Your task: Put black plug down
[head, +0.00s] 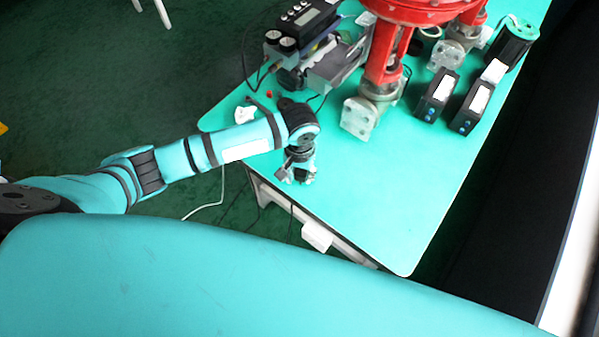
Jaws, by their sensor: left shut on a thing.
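My left arm reaches in from the left, and its gripper (298,177) points down over the near left edge of the green table (400,220). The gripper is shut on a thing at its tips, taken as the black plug. The plug is too small and too covered by the fingers to make out clearly. I cannot tell whether it touches the table top. My right gripper is not in view.
A red valve (378,50) with grey flanges stands behind on the table. A positioner box (303,22) with cables is at the back left. Two black boxes (437,95) (474,105) and a green spool (514,42) stand right. The front table area is clear.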

